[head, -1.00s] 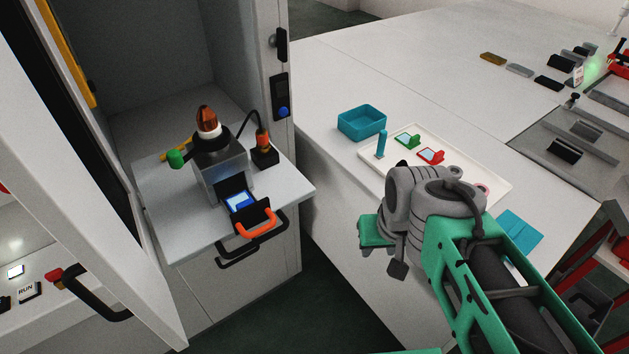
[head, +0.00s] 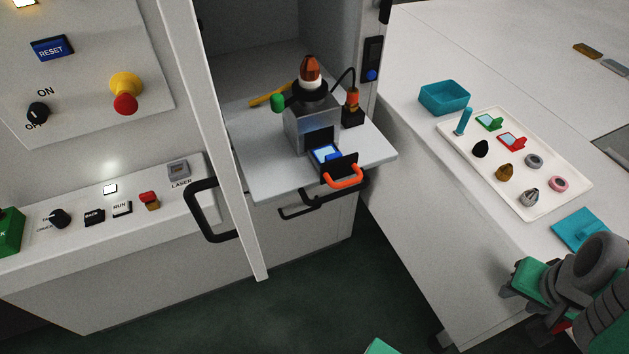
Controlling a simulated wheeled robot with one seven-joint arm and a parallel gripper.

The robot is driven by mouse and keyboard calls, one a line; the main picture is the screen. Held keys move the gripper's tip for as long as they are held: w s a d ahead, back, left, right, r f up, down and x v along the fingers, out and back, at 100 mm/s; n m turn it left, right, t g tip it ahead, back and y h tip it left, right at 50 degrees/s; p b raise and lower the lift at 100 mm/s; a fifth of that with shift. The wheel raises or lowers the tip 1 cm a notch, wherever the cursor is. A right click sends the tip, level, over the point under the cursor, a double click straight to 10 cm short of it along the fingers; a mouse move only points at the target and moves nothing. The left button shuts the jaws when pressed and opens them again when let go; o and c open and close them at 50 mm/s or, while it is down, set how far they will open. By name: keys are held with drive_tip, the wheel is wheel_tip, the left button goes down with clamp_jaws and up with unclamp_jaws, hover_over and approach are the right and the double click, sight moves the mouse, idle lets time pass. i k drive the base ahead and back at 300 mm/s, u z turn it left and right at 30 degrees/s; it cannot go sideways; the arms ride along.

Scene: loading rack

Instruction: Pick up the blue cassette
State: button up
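The blue cassette (head: 326,154) is a small blue-framed piece with a pale window. It sits in the black holder (head: 345,164) with an orange handle, at the front of the grey metal device on the pull-out shelf. My gripper (head: 520,284) is at the lower right, in front of the white bench and well apart from the cassette. Its fingers are small and partly hidden, so its opening does not show. Nothing is visibly held.
The cabinet door (head: 213,140) with its black handle stands open left of the shelf (head: 274,181). A white tray (head: 562,189) on the bench holds green and red cassettes and several small parts. A teal bin (head: 444,97) stands behind it. Dark floor is open between cabinet and bench.

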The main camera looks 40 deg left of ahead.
sight(329, 152)
drive_tip(key=k, duration=0.2)
drive_tip(key=u, duration=2.6)
drive_tip(key=k, duration=0.25)
drive_tip(key=u, duration=0.1)
